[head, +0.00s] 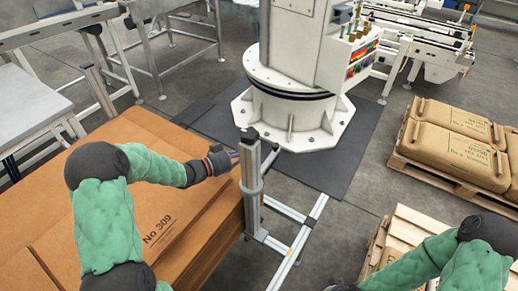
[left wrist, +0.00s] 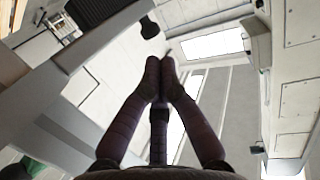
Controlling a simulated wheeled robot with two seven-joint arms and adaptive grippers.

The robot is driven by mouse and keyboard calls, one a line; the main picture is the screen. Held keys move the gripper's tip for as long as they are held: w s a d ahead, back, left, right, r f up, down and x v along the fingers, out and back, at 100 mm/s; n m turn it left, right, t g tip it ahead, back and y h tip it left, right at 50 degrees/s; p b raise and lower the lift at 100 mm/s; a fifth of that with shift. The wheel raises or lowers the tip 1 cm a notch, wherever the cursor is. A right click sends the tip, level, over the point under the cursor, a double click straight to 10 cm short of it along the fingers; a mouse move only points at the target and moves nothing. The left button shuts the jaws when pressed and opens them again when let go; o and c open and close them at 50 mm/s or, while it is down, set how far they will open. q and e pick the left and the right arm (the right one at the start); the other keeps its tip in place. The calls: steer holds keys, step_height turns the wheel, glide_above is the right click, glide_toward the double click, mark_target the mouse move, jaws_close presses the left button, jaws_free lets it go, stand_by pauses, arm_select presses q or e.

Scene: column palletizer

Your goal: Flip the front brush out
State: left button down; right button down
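A grey metal upright (head: 251,172) with a dark cap stands at the right corner of the stack of brown cardboard sheets (head: 165,222). It may carry the front brush, but I cannot pick out bristles. My left gripper (head: 232,157) is just left of the upright's upper part. I cannot tell whether it touches it. In the left wrist view my left gripper (left wrist: 160,72) has its fingertips together with nothing visible between them. My right gripper (head: 342,287) is barely in the head view at the bottom edge, and its fingers are not clear.
A second slanted bar (head: 98,92) stands behind the stack. A low aluminium frame (head: 292,243) runs along the floor by the upright. The white column base (head: 290,115) stands on a dark mat beyond. Brown sacks (head: 455,140) on a pallet and a wooden crate (head: 408,235) are right.

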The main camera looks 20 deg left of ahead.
arm_select(q)
steer(key=shift+v, duration=2.1)
steer(key=shift+a, duration=0.15)
